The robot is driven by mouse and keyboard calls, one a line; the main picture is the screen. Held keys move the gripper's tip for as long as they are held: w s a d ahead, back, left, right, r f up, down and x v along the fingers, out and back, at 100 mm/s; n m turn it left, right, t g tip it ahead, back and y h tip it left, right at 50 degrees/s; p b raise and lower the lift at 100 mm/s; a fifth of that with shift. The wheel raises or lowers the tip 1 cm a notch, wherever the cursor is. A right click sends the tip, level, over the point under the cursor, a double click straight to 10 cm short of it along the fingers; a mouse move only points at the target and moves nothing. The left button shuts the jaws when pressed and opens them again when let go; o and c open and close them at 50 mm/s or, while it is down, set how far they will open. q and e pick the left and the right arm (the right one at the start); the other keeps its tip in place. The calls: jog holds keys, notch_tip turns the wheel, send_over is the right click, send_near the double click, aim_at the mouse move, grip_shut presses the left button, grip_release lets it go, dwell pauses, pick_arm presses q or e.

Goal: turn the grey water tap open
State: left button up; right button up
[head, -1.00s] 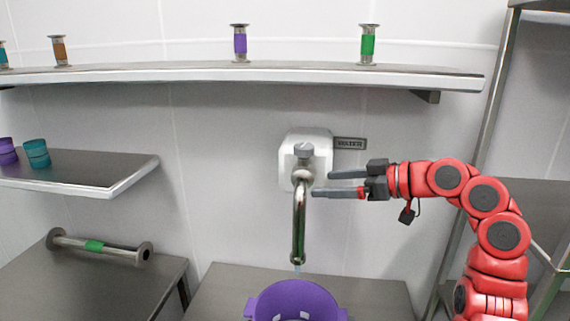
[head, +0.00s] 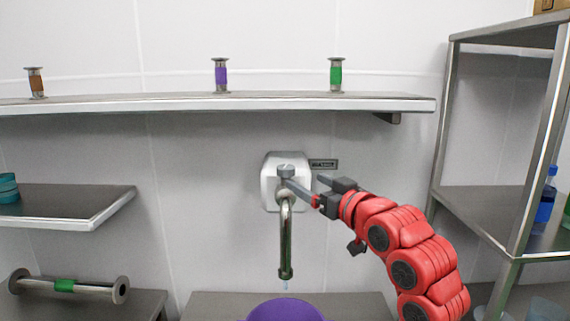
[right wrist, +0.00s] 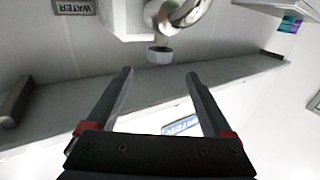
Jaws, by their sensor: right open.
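The grey water tap has a knob (head: 286,171) on top, a white wall box (head: 270,190) and a bent metal spout (head: 286,240) pointing down. A short pale-blue streak shows just under the spout's mouth. My right gripper (head: 303,182) is open beside the tap, coming from the lower right, with one finger overlapping the tap just below the knob in the head view. In the right wrist view the knob (right wrist: 160,56) shows between the fingers' lines, just beyond the open fingertips (right wrist: 159,74). Contact cannot be told. My left gripper is not in view.
A purple bucket (head: 286,311) stands below the spout. A long wall shelf (head: 200,104) above bears brown, purple and green spools. A small shelf (head: 70,205) is at the left, a metal rack (head: 480,215) at the right. A WATER sign (head: 323,164) is beside the tap.

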aim_at(291, 173)
jog(key=p+x, duration=0.3)
jog(key=x, duration=0.6)
jog(key=shift+w+a+r+p, duration=0.1)
jog(key=shift+w+a+p, duration=0.1)
jog(key=shift+w+p, duration=0.1)
jog(key=shift+w+a, duration=0.2)
jog(key=shift+w, duration=0.15)
